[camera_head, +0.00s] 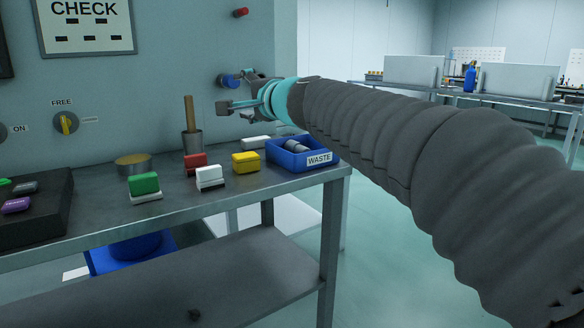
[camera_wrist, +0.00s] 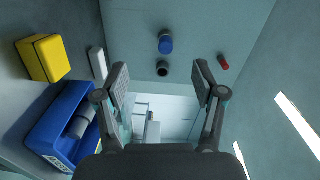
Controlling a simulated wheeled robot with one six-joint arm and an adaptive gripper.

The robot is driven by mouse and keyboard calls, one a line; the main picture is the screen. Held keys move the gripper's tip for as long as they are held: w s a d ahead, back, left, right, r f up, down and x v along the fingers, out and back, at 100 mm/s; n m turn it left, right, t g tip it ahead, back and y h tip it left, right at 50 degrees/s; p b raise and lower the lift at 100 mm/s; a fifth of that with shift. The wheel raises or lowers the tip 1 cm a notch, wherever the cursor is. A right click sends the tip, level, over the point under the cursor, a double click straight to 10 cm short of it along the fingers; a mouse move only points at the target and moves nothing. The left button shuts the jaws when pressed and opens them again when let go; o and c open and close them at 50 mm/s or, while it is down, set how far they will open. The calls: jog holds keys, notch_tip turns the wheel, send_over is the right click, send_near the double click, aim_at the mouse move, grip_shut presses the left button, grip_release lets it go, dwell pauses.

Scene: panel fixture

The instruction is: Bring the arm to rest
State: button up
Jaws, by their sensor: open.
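My gripper (camera_head: 236,91) is at the end of my outstretched arm, in front of the panel and above the right end of the bench. In the wrist view my gripper (camera_wrist: 162,73) has its two fingers spread wide, with nothing between them. A blue knob (camera_head: 229,80) on the panel lies close behind the gripper in the head view.
Below are a blue WASTE bin (camera_head: 287,158) holding a grey cylinder, a yellow block (camera_head: 246,162), a red block (camera_head: 196,164), a green block (camera_head: 144,184) and a pot with a wooden handle (camera_head: 192,144). A red knob (camera_head: 240,12) is higher on the panel. Open floor lies right of the bench.

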jog(key=s+d+f+n+g+h+p, duration=0.1)
jog(key=s+d+f+n+g+h, duration=0.2)
jog(key=s+d+f, duration=0.5)
jog(key=s+d+f+n+g+h+p, duration=0.1)
jog(key=s+d+f+n+g+h, duration=0.2)
jog(key=s+d+f, duration=0.5)
jog(key=s+d+f+n+g+h+p, duration=0.2)
jog(key=s+d+f, duration=0.7)
jog(key=s+f, duration=0.6)
jog(key=s+n+h, duration=0.1)
jog(key=s+h, duration=0.1)
jog(key=s, duration=0.1)
jog(key=shift+n+g, duration=0.4)
